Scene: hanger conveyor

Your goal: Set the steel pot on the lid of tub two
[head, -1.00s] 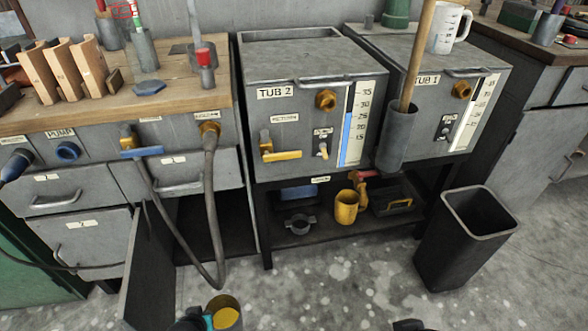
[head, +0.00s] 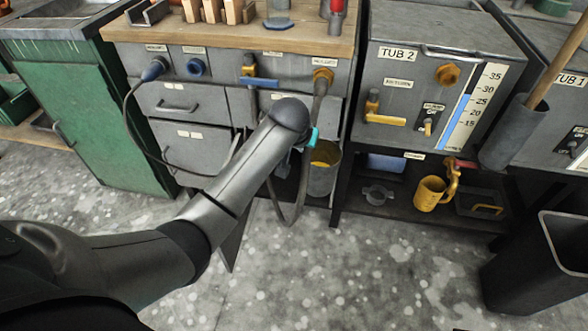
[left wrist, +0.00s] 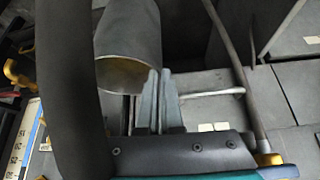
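The steel pot (head: 323,178) is a grey cylinder with a yellowish inside. It hangs upright in front of the cabinet, left of the tub. My left gripper (head: 306,140) is at its rim, mostly hidden by my arm. In the left wrist view the fingers (left wrist: 162,84) are close together at the rim of the pot (left wrist: 130,42), seemingly pinching its wall. Tub two (head: 407,97) is a grey box labelled TUB 2, right of and beyond the pot. Its lid (head: 440,25) is flat, and the visible part looks bare. My right gripper is out of view.
A workbench (head: 225,35) with hose and valves stands behind the pot. Under the tub, a shelf (head: 400,208) holds a yellow mug (head: 430,193). A wooden handle stands in a holder (head: 512,133) right of the tub. A black bin (head: 535,270) stands at lower right.

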